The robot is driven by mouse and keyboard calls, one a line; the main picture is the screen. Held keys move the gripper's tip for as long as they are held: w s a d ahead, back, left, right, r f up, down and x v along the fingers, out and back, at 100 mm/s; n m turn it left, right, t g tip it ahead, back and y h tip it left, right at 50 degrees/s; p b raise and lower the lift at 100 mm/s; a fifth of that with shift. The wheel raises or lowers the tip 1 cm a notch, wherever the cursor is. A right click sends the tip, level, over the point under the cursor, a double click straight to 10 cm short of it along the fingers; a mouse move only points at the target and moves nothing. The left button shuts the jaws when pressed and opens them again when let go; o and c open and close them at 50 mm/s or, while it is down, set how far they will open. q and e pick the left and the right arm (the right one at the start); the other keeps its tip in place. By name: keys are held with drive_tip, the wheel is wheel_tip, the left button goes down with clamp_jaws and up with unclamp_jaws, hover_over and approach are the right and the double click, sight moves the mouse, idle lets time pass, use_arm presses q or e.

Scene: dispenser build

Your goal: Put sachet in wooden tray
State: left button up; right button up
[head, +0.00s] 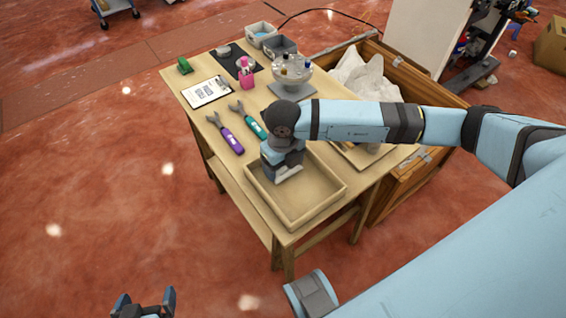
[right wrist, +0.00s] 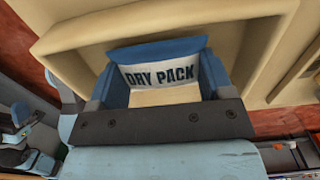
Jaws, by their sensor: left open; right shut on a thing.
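The wooden tray (head: 318,208) is a shallow, light, open box at the front of the table. My right gripper (head: 284,172) reaches down into its far left part. It is shut on the sachet (right wrist: 162,72), a white packet with a blue band and the words DRY PACK. The sachet sits between the fingers of my right gripper (right wrist: 158,82), with the tray's inside and wall (right wrist: 130,30) behind it. I cannot tell whether the sachet touches the tray floor. My left gripper (head: 144,303) is open and empty, low in the head view, away from the table.
Purple-handled (head: 232,140) and teal-handled (head: 252,124) tools lie beside the tray. A clipboard (head: 206,92), a pink item (head: 246,78), a round stand (head: 291,72) and grey bins (head: 262,33) are further back. A wooden crate (head: 390,195) with white bags stands right of the table.

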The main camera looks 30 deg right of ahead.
drive_tip(key=o, duration=0.9)
drive_tip(key=shift+r, duration=0.1)
wheel_tip(320, 180, up, 12)
drive_tip(key=shift+r+p, duration=0.1)
drive_tip(key=shift+p, duration=0.7)
